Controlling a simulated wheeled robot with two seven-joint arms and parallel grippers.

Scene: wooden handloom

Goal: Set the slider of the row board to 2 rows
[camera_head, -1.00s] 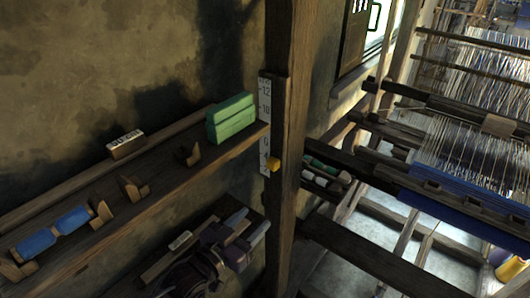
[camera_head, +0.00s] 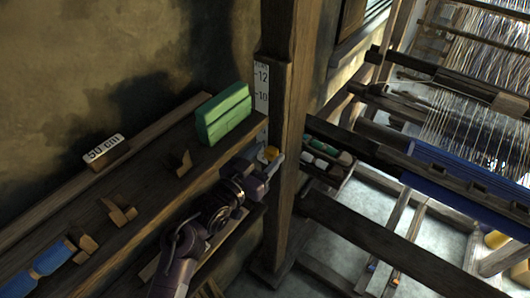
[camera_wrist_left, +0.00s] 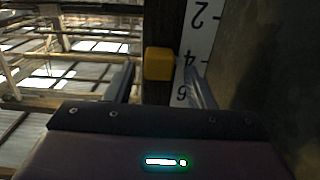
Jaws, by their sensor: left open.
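The row board (camera_head: 261,85) is a pale numbered strip on the wooden post. In the head view its 12 and 10 show, and its lower part is hidden behind my left arm. The yellow slider (camera_head: 271,153) shows at my left gripper (camera_head: 268,168). In the left wrist view the board (camera_wrist_left: 199,45) appears upside down with 2, 4 and 6, and the slider (camera_wrist_left: 158,64) stands about level with the 4. My left gripper (camera_wrist_left: 158,78) is open, with one finger on each side of the slider. Whether they touch it I cannot tell.
The wooden post (camera_head: 288,110) stands close beside my left gripper. The loom (camera_head: 460,150) is on the right.

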